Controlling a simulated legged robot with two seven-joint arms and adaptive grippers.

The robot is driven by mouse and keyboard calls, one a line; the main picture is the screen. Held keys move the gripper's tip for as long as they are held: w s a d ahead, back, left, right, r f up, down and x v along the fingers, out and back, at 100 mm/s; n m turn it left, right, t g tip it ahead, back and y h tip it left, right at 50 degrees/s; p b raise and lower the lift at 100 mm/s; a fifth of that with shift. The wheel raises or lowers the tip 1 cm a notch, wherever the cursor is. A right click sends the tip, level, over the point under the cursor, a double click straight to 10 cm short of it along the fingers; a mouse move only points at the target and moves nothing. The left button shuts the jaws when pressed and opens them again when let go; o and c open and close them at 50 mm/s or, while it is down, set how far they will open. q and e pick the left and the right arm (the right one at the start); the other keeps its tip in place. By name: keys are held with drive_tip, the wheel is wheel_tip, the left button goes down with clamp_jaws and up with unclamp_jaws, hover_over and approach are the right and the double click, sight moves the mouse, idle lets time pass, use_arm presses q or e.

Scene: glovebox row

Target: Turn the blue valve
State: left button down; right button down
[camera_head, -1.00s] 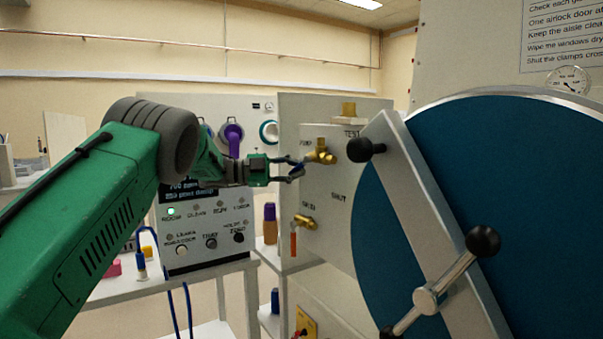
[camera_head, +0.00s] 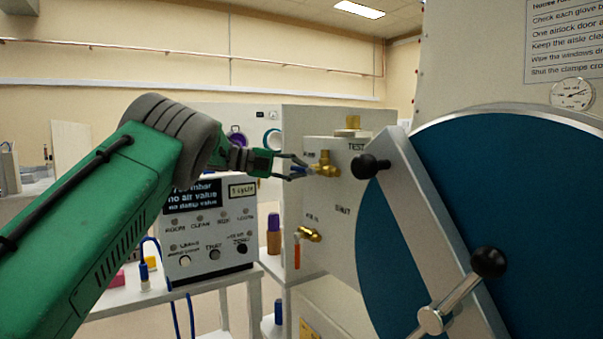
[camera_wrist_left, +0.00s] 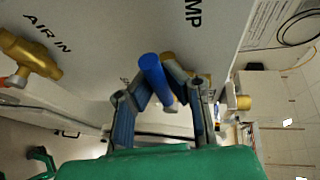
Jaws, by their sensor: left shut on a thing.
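The blue valve is a brass fitting (camera_head: 325,165) with a short blue handle (camera_head: 300,170), set on the grey panel beside the label PUMP. In the left wrist view the blue handle (camera_wrist_left: 155,75) stands between the two fingers. My left gripper (camera_head: 303,168) reaches in from the left and is shut on the blue handle. It shows in the wrist view too (camera_wrist_left: 160,92). The fingers partly hide the handle in the head view. My right gripper is not in view.
A second brass valve (camera_head: 309,234) with an orange handle sits lower on the panel; its brass body shows in the wrist view (camera_wrist_left: 35,55). A large blue round door (camera_head: 430,220) with a grey bar (camera_head: 430,205) and black knobs is close on the right. A control box (camera_head: 210,230) stands left.

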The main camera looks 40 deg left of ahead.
use_arm(q)
drive_tip(key=shift+a+r, duration=0.1)
drive_tip(key=c, duration=1.6)
unclamp_jaws()
drive_tip(key=shift+o, duration=0.2)
drive_tip(key=shift+a, duration=0.2)
drive_tip(key=shift+a, duration=0.1)
drive_tip(key=v, duration=1.2)
drive_tip(key=shift+f, duration=0.25)
drive_tip(key=shift+r, duration=0.1)
drive_tip(key=shift+a, duration=0.15)
